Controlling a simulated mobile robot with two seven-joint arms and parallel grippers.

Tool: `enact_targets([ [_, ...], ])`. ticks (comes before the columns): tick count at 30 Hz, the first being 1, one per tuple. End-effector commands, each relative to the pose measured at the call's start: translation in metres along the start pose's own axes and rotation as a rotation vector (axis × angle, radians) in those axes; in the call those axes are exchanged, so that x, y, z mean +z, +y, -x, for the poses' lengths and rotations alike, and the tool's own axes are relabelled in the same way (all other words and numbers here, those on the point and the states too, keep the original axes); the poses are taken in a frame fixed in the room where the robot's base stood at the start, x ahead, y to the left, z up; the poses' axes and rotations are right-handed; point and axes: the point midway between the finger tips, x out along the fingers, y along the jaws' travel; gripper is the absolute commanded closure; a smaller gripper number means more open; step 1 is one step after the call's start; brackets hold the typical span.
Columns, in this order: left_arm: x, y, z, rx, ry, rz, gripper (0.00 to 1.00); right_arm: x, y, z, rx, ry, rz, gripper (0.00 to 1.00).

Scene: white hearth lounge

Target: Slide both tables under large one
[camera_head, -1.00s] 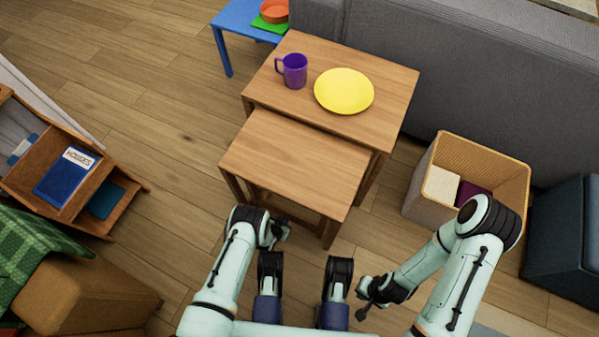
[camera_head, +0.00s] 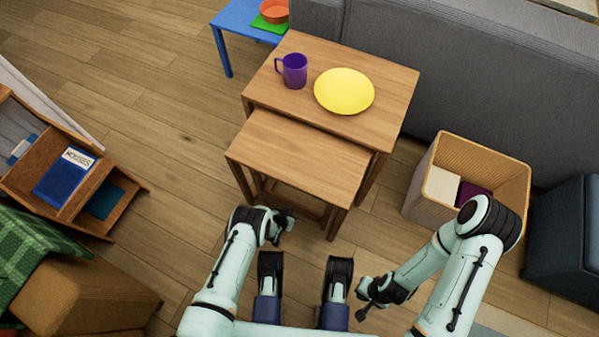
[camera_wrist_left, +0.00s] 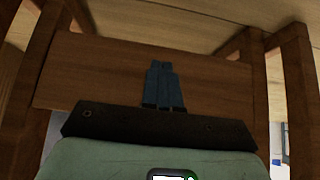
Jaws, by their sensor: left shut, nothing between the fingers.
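The large wooden table (camera_head: 392,105) stands against the grey sofa. A smaller wooden table (camera_head: 300,157) sits partly under it, its near part sticking out toward me. Lower wooden legs and rails (camera_head: 322,212) show beneath this top; whether they belong to the third table is hard to tell. My left gripper (camera_head: 287,219) is low at the near side of the smaller table. In the left wrist view its fingers (camera_wrist_left: 163,85) are shut and empty, in front of a wooden panel (camera_wrist_left: 95,75) under a tabletop; contact is unclear. My right gripper (camera_head: 363,298) hangs away from the tables, its opening unclear.
A purple mug (camera_head: 293,71) and yellow plate (camera_head: 344,92) stand on the large table. A wicker basket (camera_head: 425,205) is at right, a blue table (camera_head: 222,50) behind left. A wooden book unit (camera_head: 60,215) is far left. Floor left of the tables is clear.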

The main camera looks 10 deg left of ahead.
Motion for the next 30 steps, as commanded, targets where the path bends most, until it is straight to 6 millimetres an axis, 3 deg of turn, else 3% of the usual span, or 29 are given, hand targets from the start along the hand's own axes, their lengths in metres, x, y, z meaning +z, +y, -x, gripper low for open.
enact_targets([
  [1,-0.012,-0.001,-0.003,-0.002,0.021,-0.001,1.0,0.0,0.0,0.0,0.0,0.0,0.0,1.0],
  [18,-0.041,0.0,-0.027,-0.001,0.018,-0.001,1.0,0.0,0.0,0.0,0.0,0.0,0.0,1.0],
  [30,-0.045,-0.001,-0.029,-0.002,0.018,0.0,1.0,0.0,0.0,0.0,0.0,0.0,0.0,1.0],
])
